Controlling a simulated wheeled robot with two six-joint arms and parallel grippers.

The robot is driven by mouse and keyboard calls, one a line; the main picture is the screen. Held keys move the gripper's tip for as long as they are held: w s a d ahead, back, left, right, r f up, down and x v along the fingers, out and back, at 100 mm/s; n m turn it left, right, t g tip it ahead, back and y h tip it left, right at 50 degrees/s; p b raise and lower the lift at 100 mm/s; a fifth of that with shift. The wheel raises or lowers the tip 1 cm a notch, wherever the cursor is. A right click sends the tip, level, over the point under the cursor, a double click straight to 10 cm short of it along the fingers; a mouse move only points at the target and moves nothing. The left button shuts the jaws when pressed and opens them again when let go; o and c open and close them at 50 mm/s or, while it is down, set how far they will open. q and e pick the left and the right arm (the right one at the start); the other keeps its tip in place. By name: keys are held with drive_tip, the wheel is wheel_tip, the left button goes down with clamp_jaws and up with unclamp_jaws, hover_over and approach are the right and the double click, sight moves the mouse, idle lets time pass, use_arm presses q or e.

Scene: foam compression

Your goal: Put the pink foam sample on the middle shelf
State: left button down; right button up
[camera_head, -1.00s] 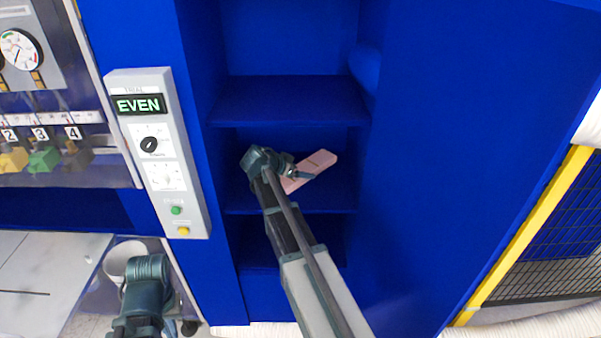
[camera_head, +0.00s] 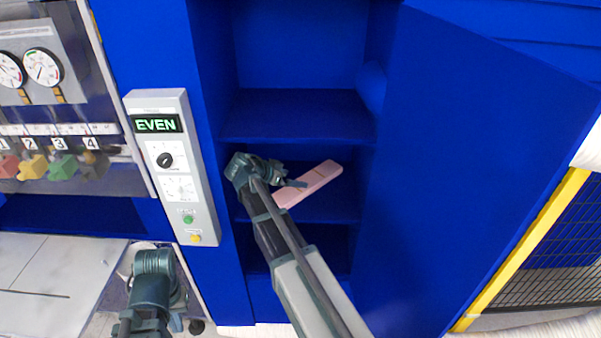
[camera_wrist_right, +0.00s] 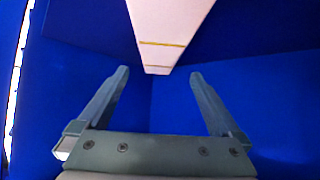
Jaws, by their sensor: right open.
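The pink foam sample (camera_head: 318,180) is a flat, long pink bar lying slantwise on the middle shelf (camera_head: 335,208) of the blue cabinet. In the right wrist view the foam (camera_wrist_right: 168,25) shows with thin yellow lines, beyond my fingertips. My right gripper (camera_head: 293,183) is inside the cabinet at the foam's left end. In the wrist view the right gripper (camera_wrist_right: 160,74) is open, with nothing between its fingers. My left gripper (camera_head: 177,312) hangs low at the left, away from the cabinet opening; its fingers are too unclear to judge.
An upper shelf (camera_head: 300,115) lies above the foam, and a lower compartment below it. A blue door (camera_head: 460,170) stands open at the right. A control panel (camera_head: 172,165) reading EVEN is on the left, beside gauges and coloured knobs.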

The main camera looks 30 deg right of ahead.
drive_tip(key=shift+p+v, duration=0.5)
drive_tip(key=shift+v, duration=0.85)
drive_tip(key=shift+a, duration=0.1)
drive_tip(key=s+a+f+n+g+y, duration=0.1)
drive_tip(key=s+a+f+n+y, duration=0.1)
drive_tip(key=s+a+n, duration=0.4)
drive_tip(key=s+a+f+n+y, duration=0.3)
drive_tip(key=s+a+n, duration=0.3)
drive_tip(key=a, duration=0.8)
drive_tip(key=s+a+f+n+g+y, duration=0.1)
drive_tip(key=s+a+f+n+y, duration=0.2)
drive_tip(key=s+a+n, duration=0.4)
drive_tip(key=s+a+y, duration=0.1)
drive_tip(key=s+a, duration=0.2)
drive_tip(key=s, duration=0.1)
drive_tip(key=shift+s+f+g, duration=0.25)
drive_tip(key=shift+s+g, duration=0.05)
drive_tip(key=shift+s, duration=0.05)
drive_tip(key=shift+a, duration=0.1)
